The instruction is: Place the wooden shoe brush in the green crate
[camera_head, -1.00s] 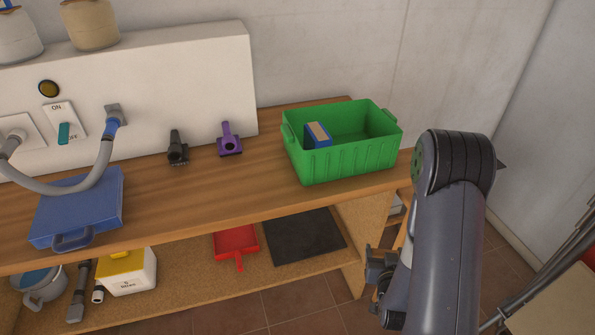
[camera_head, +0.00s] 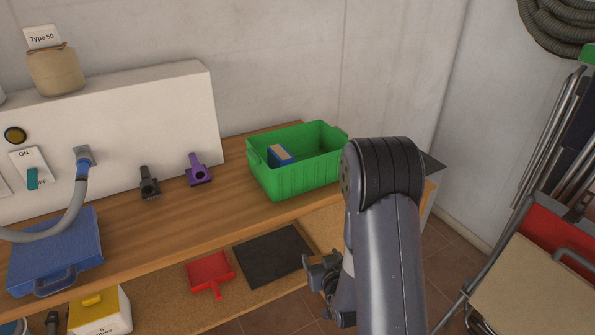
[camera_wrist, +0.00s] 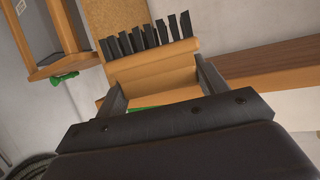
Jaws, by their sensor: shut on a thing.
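The wooden shoe brush (camera_wrist: 152,66) is tan with a row of black bristles. In the wrist view it sits between the two fingers of my gripper (camera_wrist: 163,86), which is shut on it, bristles toward the top of the picture. In the head view my gripper (camera_head: 322,272) is low, below bench-top level and to the right of the dark mat; I cannot make out the brush there. The green crate (camera_head: 290,182) stands upright on the right end of the wooden bench, above and left of my gripper in the picture. A blue item with a tan top lies inside it.
A purple tool (camera_head: 199,170) and a black tool (camera_head: 149,183) lie left of the crate. A blue case (camera_head: 55,252) is farther left. A red dustpan (camera_head: 209,270) and a dark mat (camera_head: 272,255) lie on the lower shelf. A folding chair (camera_head: 545,265) stands right.

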